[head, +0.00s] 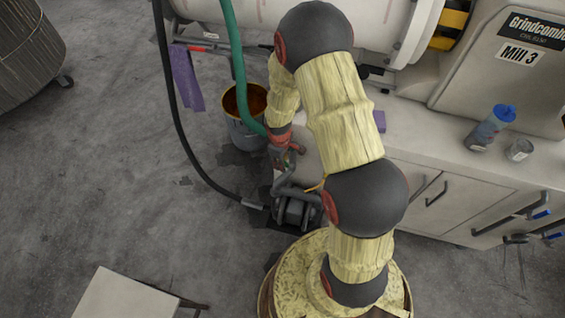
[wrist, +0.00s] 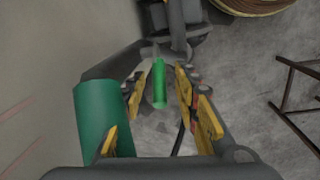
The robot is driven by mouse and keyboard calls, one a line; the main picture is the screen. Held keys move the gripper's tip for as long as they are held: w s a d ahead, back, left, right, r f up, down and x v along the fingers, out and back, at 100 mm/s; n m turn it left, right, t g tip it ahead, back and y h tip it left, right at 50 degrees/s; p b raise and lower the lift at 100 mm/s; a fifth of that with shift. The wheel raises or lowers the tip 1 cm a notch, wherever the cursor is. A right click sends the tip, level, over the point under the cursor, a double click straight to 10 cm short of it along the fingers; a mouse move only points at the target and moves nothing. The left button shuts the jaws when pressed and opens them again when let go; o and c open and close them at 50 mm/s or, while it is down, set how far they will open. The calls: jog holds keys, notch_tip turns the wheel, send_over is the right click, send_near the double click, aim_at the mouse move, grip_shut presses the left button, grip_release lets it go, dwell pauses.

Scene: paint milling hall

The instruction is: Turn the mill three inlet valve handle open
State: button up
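In the wrist view, a short green handle (wrist: 159,82) points toward me between the fingers of my gripper (wrist: 158,92). The yellow-padded fingers are apart, and a gap shows on both sides of the handle. The dark metal body behind the handle (wrist: 170,25) is partly cut off at the top. In the head view, my arm covers much of the middle, and my gripper (head: 286,160) is small beside the dark pump (head: 297,208). The handle cannot be made out clearly there. The white mill housing (head: 480,65) at top right carries a "Mill 3" label (head: 516,53).
A thick green hose (head: 236,60) runs beside my forearm and shows close to the left finger in the wrist view (wrist: 98,112). A bucket (head: 243,122), a black hose (head: 175,125) and a white cabinet (head: 450,195) are near. A blue-capped bottle (head: 488,130) stands on the cabinet. Left floor is mostly clear.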

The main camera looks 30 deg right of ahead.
jog(key=c, duration=0.3)
grip_shut()
dwell(0.7)
